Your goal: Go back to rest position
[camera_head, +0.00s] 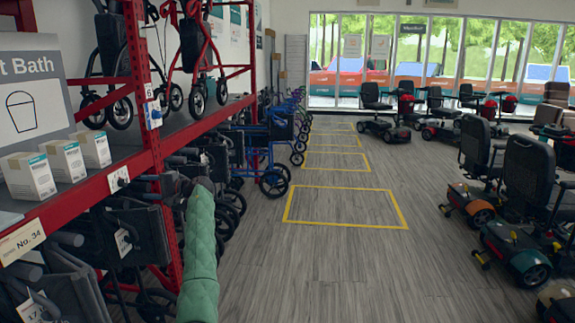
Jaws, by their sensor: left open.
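My left arm, in a green sleeve, rises from the bottom edge left of centre in the head view. My left gripper (184,163) is at its far end, small and dark against the dark walkers beside the red rack. It is open, and I see nothing held in it. My right gripper is not in view.
A red shelf rack (160,165) stands close on the left, with small white boxes (62,161) on its shelf and folded walkers (125,235) below. Mobility scooters (515,210) line the right. The grey floor between, with yellow marked rectangles (345,223), is clear.

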